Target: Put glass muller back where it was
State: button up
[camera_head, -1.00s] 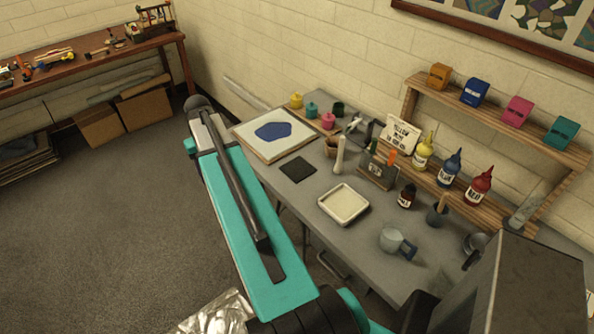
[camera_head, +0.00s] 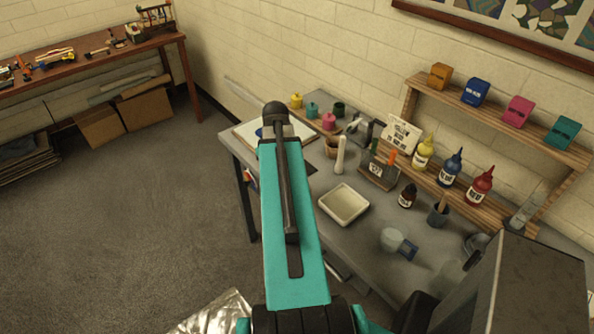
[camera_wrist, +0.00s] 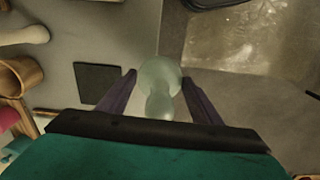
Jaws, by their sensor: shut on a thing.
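The glass muller (camera_wrist: 158,92) is pale green and translucent, with a round flat end and a knobbed handle. In the wrist view it sits between the two dark fingers of my gripper (camera_wrist: 160,80), which is shut on it. A dark square mat (camera_wrist: 98,82) lies on the grey table (camera_wrist: 60,62), left of the muller in the wrist view. In the head view my arm hides my gripper, the muller and much of the mat. I cannot tell how high the muller is above the table.
A cream tray (camera_head: 343,205) sits mid-table. A white upright tool (camera_head: 341,155), a holder (camera_head: 379,172) and several bottles stand towards the wall. A white board (camera_head: 243,133) is partly behind my arm. The floor shows beyond the table edge.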

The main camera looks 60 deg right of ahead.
jog(key=s+d, duration=0.1)
jog(key=s, duration=0.5)
jog(key=shift+s+d+f+n, duration=0.25)
jog(key=shift+n, duration=0.05)
jog(key=shift+w+d+f+b, duration=0.3)
jog(key=shift+w+d, duration=1.1)
jog(key=shift+d, duration=0.9)
jog(key=shift+w+d+f+b, duration=0.2)
jog(key=shift+w+d+b, duration=0.15)
jog(key=shift+w+d, duration=1.5)
jog(key=shift+w+d+f+b, duration=0.3)
jog(key=shift+w+d, duration=0.65)
jog(key=shift+d, duration=1.75)
jog(key=shift+f+b, duration=1.1)
jog(key=shift+f, duration=0.6)
jog(key=shift+f, duration=0.1)
jog(key=o, duration=1.3)
